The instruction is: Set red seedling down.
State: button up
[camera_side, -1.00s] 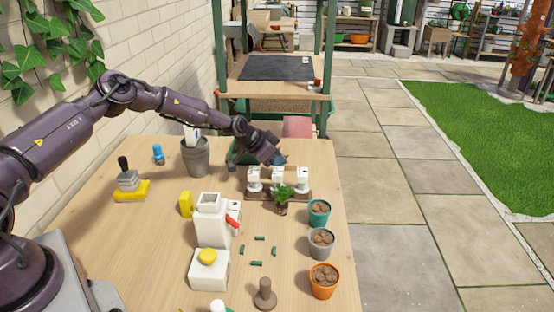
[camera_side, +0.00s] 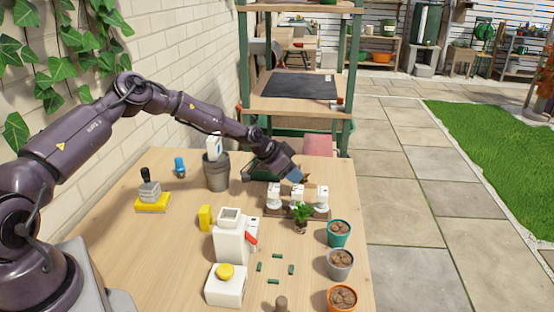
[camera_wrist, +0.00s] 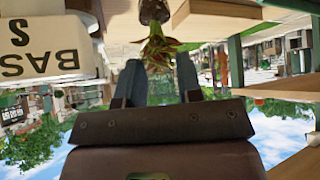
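In the wrist view, which looks upside down, a seedling with reddish and green leaves (camera_wrist: 160,48) and a brown root plug (camera_wrist: 154,12) lies just beyond my fingertips. My gripper (camera_wrist: 158,68) has its two fingers apart, with a clear gap between them and the leaves at their tips. In the side view my gripper (camera_side: 292,176) is low behind the wooden rack (camera_side: 313,213) with its white fittings (camera_side: 297,193). The red seedling cannot be made out there. A green seedling (camera_side: 302,211) stands at the rack's front.
Teal (camera_side: 339,240), grey (camera_side: 340,270) and orange (camera_side: 342,300) pots of soil line the right edge. A tall grey pot (camera_side: 217,180) holds a white label. A white dispenser (camera_side: 230,248), a yellow block (camera_side: 205,217) and several small green pieces (camera_side: 273,281) occupy the middle.

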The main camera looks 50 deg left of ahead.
jog(key=v, duration=1)
jog(key=s+d+r+g+y, duration=0.35)
jog(key=s+d+r, duration=0.75)
jog(key=s+r, duration=0.45)
jog(key=s+d+r+n, duration=0.2)
jog(key=s, duration=0.7)
jog(key=s+d+r+n+t, duration=0.1)
jog(key=s+d+r, duration=0.1)
jog(key=s, duration=0.7)
jog(key=shift+r+n+h, duration=0.4)
jog(key=shift+r+h, duration=0.05)
jog(key=shift+r, duration=0.2)
jog(key=shift+s, duration=0.15)
